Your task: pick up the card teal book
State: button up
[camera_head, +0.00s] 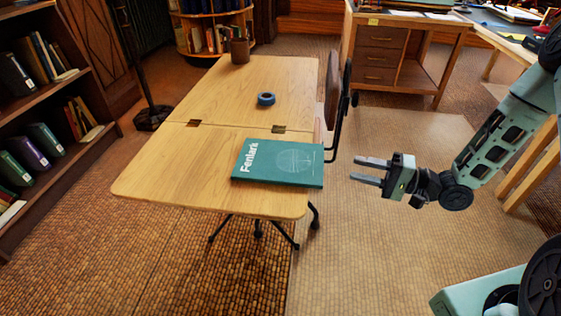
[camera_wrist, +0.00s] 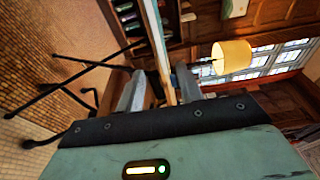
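The teal book (camera_head: 280,162) lies flat near the front right corner of the wooden drafting table (camera_head: 165,165). Its cover shows white lettering and a pale line drawing. My gripper (camera_head: 355,171) is to the right of the book, apart from it and off the table's edge. Its two fingers point left and are spread with nothing between them. In the wrist view my gripper's fingers (camera_wrist: 160,92) show on both sides of the table's edge, seen edge-on and sideways.
A blue tape roll (camera_head: 266,99) and a brown cup (camera_head: 240,50) stand on the table. A chair (camera_head: 335,95) is at the table's right side. A bookshelf (camera_head: 60,90) is at the left, and a wooden desk (camera_head: 385,55) at the back right.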

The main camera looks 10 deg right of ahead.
jog(key=x, duration=0.9)
jog(key=shift+a+b, duration=0.2)
jog(key=shift+b, duration=0.25)
grip_shut()
